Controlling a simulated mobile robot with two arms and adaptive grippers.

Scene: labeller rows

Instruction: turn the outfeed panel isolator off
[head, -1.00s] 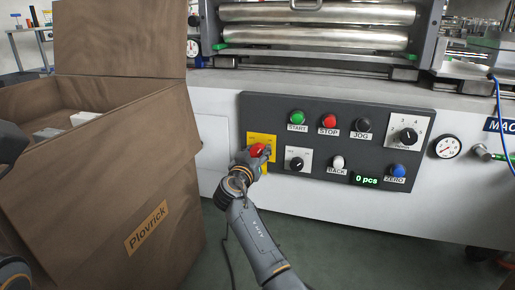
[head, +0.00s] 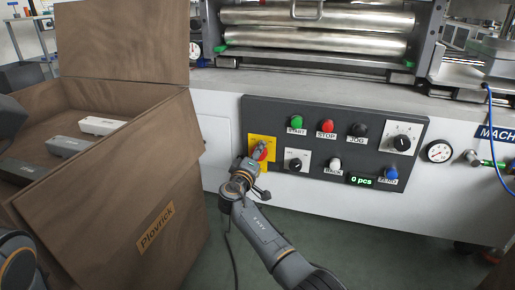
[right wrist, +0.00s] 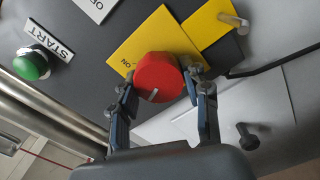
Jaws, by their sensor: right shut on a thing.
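The outfeed panel isolator is a red rotary knob (head: 262,151) on a yellow plate (head: 254,141) at the left end of the dark control panel. In the right wrist view the knob (right wrist: 158,75) carries a short white mark near its lower edge, and "ON" is printed on the plate beside it. My right gripper (head: 257,163) is shut on the knob, with one finger on each side (right wrist: 160,92). It hides part of the knob in the head view. The fingers of my left gripper are not visible; only parts of my left arm show at the left edge.
A large brown box (head: 115,215) marked Plovrick, with several grey and white items inside, stands left of my right arm. Right of the isolator are a black selector (head: 296,165), a green START button (head: 296,122) and a red STOP button (head: 326,126). Rollers (head: 315,42) lie above.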

